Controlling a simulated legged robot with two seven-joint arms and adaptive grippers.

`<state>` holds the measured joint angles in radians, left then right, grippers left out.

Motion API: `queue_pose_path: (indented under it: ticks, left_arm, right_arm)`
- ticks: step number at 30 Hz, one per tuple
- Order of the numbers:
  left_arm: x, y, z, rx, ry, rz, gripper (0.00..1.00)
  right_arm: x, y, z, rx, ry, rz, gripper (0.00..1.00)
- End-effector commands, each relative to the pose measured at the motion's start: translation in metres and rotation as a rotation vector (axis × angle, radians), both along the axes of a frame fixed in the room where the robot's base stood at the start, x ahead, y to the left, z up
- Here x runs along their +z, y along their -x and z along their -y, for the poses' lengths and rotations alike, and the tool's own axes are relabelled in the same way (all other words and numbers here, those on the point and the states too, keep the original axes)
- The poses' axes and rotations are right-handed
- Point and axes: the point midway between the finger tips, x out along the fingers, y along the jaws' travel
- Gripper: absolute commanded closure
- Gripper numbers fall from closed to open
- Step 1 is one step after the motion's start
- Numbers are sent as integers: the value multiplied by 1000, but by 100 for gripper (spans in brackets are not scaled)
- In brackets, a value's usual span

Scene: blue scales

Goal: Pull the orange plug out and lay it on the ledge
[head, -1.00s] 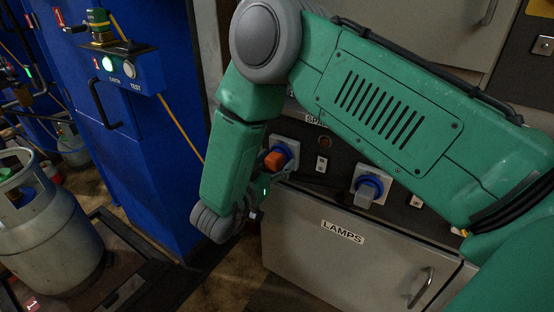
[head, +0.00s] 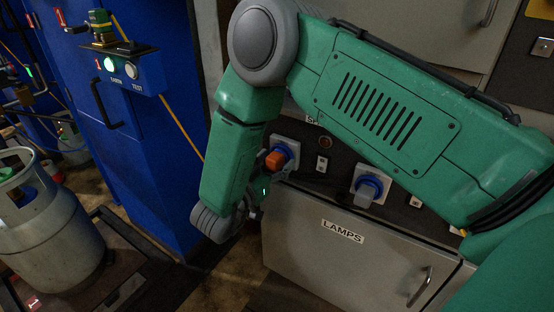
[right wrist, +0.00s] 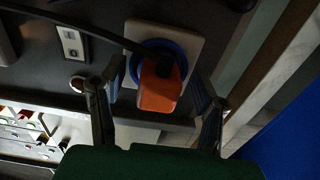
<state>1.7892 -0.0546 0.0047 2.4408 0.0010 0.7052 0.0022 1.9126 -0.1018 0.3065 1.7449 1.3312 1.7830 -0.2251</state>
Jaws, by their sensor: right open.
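The orange plug (head: 275,159) sits in a blue-ringed socket on a pale plate on the dark panel. In the right wrist view the orange plug (right wrist: 160,88) lies between the two fingers, with a black cable running from it to the left. My right gripper (right wrist: 157,100) is open around the plug, one finger on each side, with gaps showing. In the head view my right gripper (head: 264,184) is mostly hidden behind my forearm. The ledge (head: 350,208) is probably the top edge of the grey cabinet below the panel. My left gripper is not in view.
A grey plug in a second blue socket (head: 369,188) is to the right. The LAMPS cabinet (head: 342,255) stands below. A blue cabinet (head: 140,130) and a gas cylinder (head: 45,230) are on the left. A small switch (head: 322,163) lies between the sockets.

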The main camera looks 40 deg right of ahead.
Motion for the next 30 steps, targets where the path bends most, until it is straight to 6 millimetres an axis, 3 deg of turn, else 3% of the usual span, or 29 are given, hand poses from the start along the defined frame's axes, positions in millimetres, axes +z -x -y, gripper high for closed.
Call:
queue_pose_path:
  ticks: [15,17,20,21,30]
  left_arm:
    - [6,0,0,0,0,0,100]
    - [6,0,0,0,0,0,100]
    - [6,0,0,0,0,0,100]
    - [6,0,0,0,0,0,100]
    - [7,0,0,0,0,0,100]
  right_arm:
    - [0,1,0,0,0,0,43]
    - [0,1,0,0,0,0,61]
    - [0,1,0,0,0,0,96]
    - [0,1,0,0,0,0,100]
    - [1,1,-2,1,1,1,100]
